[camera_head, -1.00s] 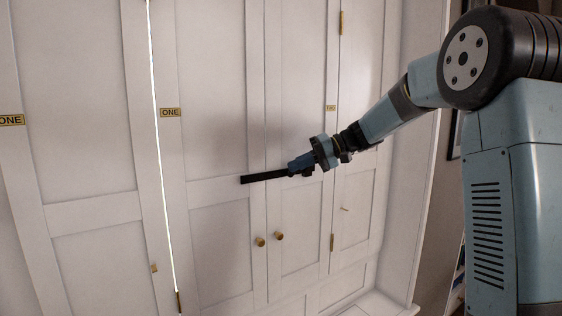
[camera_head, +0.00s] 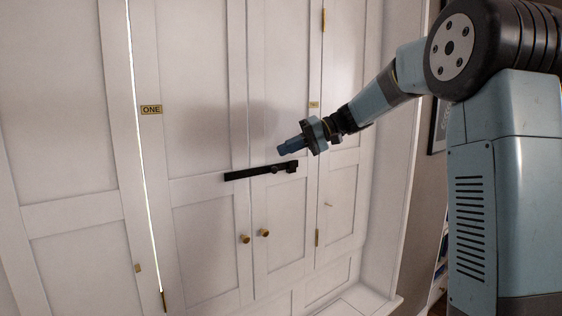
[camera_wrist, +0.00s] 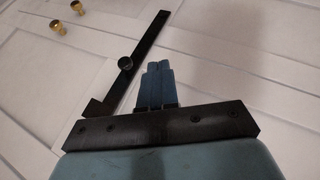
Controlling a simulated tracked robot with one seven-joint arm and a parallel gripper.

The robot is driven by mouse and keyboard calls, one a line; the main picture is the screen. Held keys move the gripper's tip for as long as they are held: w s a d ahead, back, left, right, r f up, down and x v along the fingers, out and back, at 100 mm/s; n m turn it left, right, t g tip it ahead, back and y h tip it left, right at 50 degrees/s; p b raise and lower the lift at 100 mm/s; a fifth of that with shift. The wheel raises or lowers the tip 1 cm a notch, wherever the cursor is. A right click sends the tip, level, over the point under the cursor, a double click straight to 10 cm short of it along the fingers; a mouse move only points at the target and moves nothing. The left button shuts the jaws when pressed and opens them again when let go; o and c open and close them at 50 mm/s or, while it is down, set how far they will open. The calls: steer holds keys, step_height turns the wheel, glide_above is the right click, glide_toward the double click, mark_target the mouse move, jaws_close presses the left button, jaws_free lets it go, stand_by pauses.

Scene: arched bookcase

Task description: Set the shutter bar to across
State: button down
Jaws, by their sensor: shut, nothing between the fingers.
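The shutter bar (camera_head: 250,172) is a long black bar with a small round knob near its right end. It lies across the meeting line of the two middle white panels, close to level and slightly higher at the right. My gripper (camera_head: 281,149) has blue fingers, shut together and empty. It is above the bar's right part in the head view and appears apart from it; the fingers (camera_wrist: 157,68) also show in the wrist view.
Two brass knobs (camera_head: 245,238) (camera_head: 264,232) sit below the bar. A brass plate marked ONE (camera_head: 151,110) is on the left, and a smaller plate (camera_head: 313,105) is farther right. A bright narrow gap (camera_head: 141,130) runs down the left. The panels are otherwise mostly flat.

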steer(key=v, duration=0.9)
steer(key=shift+w+d+f, duration=0.2)
steer(key=shift+d+f, duration=0.05)
steer(key=shift+d, duration=0.2)
steer(key=s+f+m+t+h, duration=0.1)
steer(key=s+f+m+h, duration=0.15)
steer(key=s, duration=0.55)
steer(key=s+f+m+t+h, duration=0.1)
steer(key=s+f+h, duration=0.25)
steer(key=s, duration=0.55)
steer(key=s+d+f+t+h, duration=0.2)
steer(key=s+d+f+h, duration=0.1)
steer(key=s, duration=0.5)
steer(key=s+d+f+t+h, duration=0.2)
steer(key=s+d+f+h, duration=0.2)
steer(key=s, duration=0.5)
steer(key=shift+s+d+f+m+t, duration=0.15)
steer(key=shift+d+f+m+t, duration=0.4)
steer(key=shift+d, duration=0.7)
steer(key=shift+f+g, duration=0.15)
steer(key=shift+g, duration=0.1)
